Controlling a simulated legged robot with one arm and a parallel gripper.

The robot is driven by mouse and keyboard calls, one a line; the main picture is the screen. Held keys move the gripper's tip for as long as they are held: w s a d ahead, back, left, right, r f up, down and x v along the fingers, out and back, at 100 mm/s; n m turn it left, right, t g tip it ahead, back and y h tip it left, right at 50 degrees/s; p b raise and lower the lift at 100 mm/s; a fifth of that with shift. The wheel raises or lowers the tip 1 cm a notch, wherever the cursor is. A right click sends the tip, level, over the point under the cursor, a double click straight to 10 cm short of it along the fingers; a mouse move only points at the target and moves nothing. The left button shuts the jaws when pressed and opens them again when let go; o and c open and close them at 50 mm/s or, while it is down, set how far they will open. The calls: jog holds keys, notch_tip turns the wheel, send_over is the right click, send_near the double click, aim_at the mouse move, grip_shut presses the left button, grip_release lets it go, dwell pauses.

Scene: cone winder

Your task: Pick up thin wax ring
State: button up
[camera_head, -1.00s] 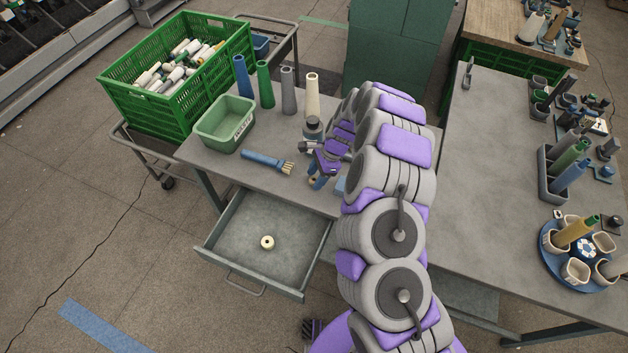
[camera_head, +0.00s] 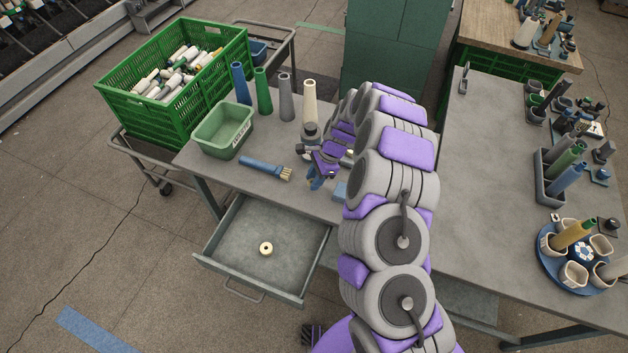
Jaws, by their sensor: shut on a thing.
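My gripper (camera_head: 315,181), with purple housing and blue fingers, is low over the near edge of the grey table (camera_head: 225,172), right of the brush. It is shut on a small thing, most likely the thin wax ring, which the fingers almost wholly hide. A cream ring with a dark hole (camera_head: 266,248) lies flat in the open drawer (camera_head: 232,254), below and left of my gripper and apart from it. I cannot tell its thickness.
A blue brush (camera_head: 264,168) lies left of my gripper. A green bin (camera_head: 224,130) and upright blue (camera_head: 241,82), green (camera_head: 263,91), grey (camera_head: 287,94) and cream (camera_head: 309,100) cones stand behind. A green crate (camera_head: 172,80) is back left. A second table (camera_head: 470,190) stands right.

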notch_tip(320, 180, up, 2)
jog(key=shift+w, duration=0.1)
jog(key=s+d+p, duration=0.1)
jog(key=s+d, duration=0.1)
jog(key=s, duration=0.5)
jog(key=s+d+r+p, duration=0.1)
jog(key=s+d, duration=0.2)
jog(key=s, duration=0.5)
jog(key=shift+s+d, duration=0.15)
jog(key=shift+d, duration=0.05)
dwell(0.3)
